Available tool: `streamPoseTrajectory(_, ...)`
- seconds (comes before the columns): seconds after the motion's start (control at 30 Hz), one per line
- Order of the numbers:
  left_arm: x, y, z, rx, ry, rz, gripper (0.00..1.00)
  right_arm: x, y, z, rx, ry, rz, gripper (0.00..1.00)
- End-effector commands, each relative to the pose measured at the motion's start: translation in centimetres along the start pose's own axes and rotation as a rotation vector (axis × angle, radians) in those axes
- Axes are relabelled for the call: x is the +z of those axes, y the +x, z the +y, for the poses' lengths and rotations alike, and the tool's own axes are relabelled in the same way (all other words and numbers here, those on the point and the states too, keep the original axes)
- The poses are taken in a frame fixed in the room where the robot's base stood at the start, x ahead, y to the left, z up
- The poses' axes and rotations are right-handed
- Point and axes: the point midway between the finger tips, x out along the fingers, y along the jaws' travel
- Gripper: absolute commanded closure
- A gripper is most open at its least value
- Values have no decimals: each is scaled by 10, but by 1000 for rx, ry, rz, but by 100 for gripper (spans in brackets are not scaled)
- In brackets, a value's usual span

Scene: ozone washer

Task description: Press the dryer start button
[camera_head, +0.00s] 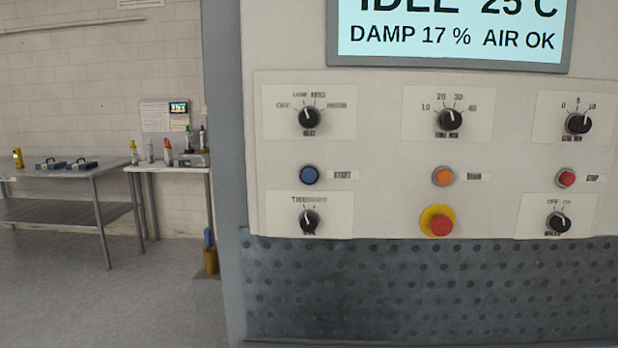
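The dryer's control panel (380,165) fills the right half of the head view. A blue round button (309,175) on its left side has a small label beside it that seems to read START. An orange button (443,176) and a red button (567,178) sit in the same row, each with a small label. The display (450,38) at the top reads IDLE, 25 C, DAMP 17 % and AIR OK; its top is cut off. Neither gripper shows in this view.
Several black knobs are on the panel, with a red emergency-style button (440,224) on a yellow ring low in the middle. A dimpled metal plate (430,290) lies below. At left are a table (70,172) and open floor (120,300).

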Motion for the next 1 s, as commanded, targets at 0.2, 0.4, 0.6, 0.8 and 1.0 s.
streamPoseTrajectory(0.2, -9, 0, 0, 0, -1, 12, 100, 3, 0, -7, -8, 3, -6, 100)
streamPoseTrajectory(0.4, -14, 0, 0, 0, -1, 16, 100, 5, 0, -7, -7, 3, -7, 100)
streamPoseTrajectory(0.6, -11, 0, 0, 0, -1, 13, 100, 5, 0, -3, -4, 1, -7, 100)
streamPoseTrajectory(0.8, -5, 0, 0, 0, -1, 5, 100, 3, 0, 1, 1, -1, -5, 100)
streamPoseTrajectory(1.0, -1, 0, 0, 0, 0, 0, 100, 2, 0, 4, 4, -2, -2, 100)
